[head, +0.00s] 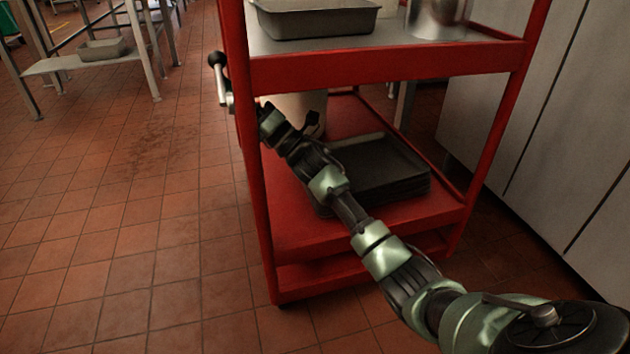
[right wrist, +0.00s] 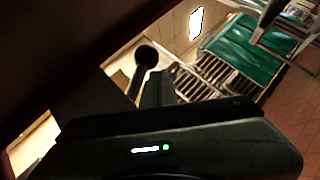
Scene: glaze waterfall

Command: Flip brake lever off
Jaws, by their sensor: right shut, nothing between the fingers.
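The brake lever (head: 221,84) is a silver handle with a black ball knob on the left side of the red cart (head: 385,62). It stands nearly upright, knob at the top. In the right wrist view, the dark knob and stem (right wrist: 147,57) appear just beyond the gripper. My right gripper (head: 263,108) reaches across the cart between its shelves to the left front post, close to the lever's base. Its fingertips are partly hidden by the post. It is shut and empty; its dark fingers (right wrist: 160,89) show beside the lever. I cannot tell whether they touch. My left gripper is out of view.
The cart carries a metal pan (head: 315,22) and a pot (head: 437,18) on top, with dark stacked trays (head: 380,172) and a pale container (head: 302,112) below. Cabinets (head: 560,120) stand at right. The tiled floor (head: 120,220) at left is open.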

